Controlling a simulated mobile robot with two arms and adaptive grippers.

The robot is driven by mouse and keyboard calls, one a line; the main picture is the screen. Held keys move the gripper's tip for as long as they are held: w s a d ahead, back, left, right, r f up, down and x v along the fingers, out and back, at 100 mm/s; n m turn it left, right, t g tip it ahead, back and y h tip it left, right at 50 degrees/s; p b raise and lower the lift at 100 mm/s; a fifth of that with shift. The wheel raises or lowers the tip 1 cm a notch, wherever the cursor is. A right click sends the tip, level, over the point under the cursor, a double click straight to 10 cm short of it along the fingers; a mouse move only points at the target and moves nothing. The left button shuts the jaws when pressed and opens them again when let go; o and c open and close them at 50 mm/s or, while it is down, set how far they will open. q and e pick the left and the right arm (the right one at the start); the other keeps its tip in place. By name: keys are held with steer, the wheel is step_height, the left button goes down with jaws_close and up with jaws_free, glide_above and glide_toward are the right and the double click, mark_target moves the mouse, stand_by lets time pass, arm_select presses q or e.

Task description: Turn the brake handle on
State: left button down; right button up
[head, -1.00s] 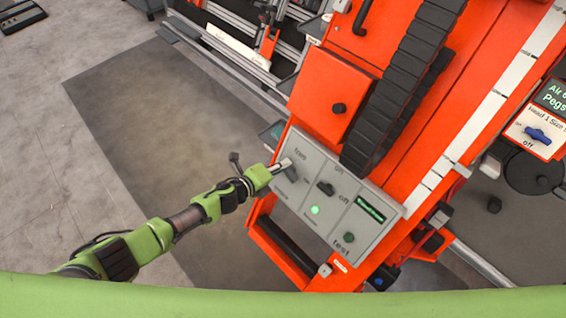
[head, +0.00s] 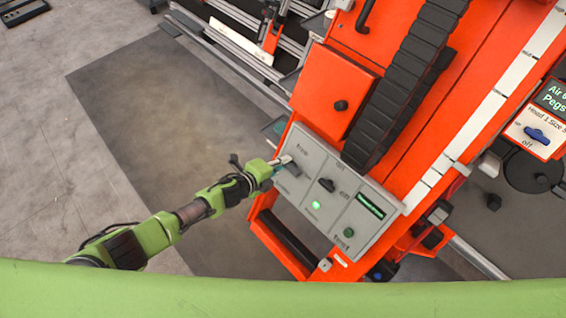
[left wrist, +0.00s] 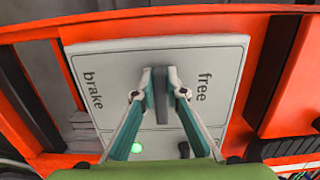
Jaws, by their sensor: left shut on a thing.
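The brake handle is a grey bar (left wrist: 161,98) on the light grey control panel (head: 334,190). In the left wrist view it stands between the printed words "brake" on the left and "free" on the right, nearly upright in the picture. My left gripper (left wrist: 160,88) has its two fingers on either side of the handle and is shut on it. In the head view the left gripper (head: 286,161) is at the panel's upper left part and partly covers the handle. My right gripper is in neither view.
The panel also bears a black knob (head: 326,185), a lit green lamp (head: 316,204), a green display (head: 371,206) and a dark green button (head: 349,232). A black cable chain (head: 393,95) runs above it. Bare floor lies to the left.

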arm_select(q)
steer(key=c, duration=2)
jaws_free()
steer(key=shift+c, duration=0.2)
steer(key=shift+s+a, duration=0.1)
steer(key=v, duration=1.1)
steer(key=shift+s+r, duration=0.15)
steer(key=shift+s, duration=0.15)
steer(key=shift+a, duration=0.15)
